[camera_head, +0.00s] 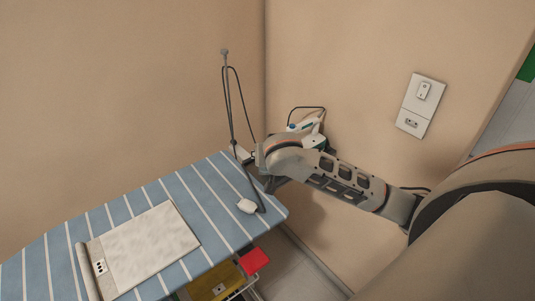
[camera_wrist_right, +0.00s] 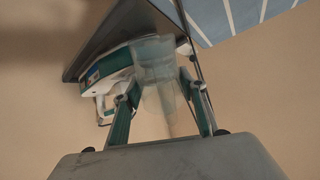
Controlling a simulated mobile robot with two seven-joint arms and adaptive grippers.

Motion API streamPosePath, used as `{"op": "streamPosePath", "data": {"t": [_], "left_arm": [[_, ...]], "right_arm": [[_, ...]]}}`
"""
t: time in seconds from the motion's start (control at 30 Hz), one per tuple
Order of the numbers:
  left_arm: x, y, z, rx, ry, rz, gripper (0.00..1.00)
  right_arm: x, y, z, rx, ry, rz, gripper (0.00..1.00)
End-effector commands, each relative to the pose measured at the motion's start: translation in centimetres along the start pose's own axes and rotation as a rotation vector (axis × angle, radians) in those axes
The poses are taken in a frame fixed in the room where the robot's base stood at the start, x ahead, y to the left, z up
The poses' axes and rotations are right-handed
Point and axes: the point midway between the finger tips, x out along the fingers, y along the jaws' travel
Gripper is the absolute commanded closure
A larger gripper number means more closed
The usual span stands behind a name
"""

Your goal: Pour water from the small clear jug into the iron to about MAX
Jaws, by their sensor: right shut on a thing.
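The small clear jug (camera_wrist_right: 155,62) is between the two fingers of my right gripper (camera_wrist_right: 160,84), which is shut on it. The jug looks faint and see-through; I cannot tell its water level or its exact tilt. The white and teal iron (camera_wrist_right: 112,66) is just left of the jug in the right wrist view, and the jug partly overlaps it there. In the head view the iron (camera_head: 308,128) shows behind my right arm, near the wall corner. My right wrist hides the jug there. The iron's filling opening and MAX mark cannot be made out. My left gripper is not in view.
The blue striped ironing board (camera_head: 215,190) has a grey-white pad (camera_head: 150,245) with a rolled edge on it. A red item (camera_head: 254,260) and yellow item (camera_head: 215,283) are below. A wall socket (camera_head: 420,105) is right.

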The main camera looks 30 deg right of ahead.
Motion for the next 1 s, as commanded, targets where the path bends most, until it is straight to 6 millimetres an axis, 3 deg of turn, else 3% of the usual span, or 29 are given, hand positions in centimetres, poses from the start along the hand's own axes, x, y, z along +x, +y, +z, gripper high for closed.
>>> {"op": "streamPosePath", "data": {"t": [1.0], "left_arm": [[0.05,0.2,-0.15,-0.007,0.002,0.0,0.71]], "right_arm": [[-0.17,-0.03,-0.32,0.012,-0.068,-0.002,0.8]]}}
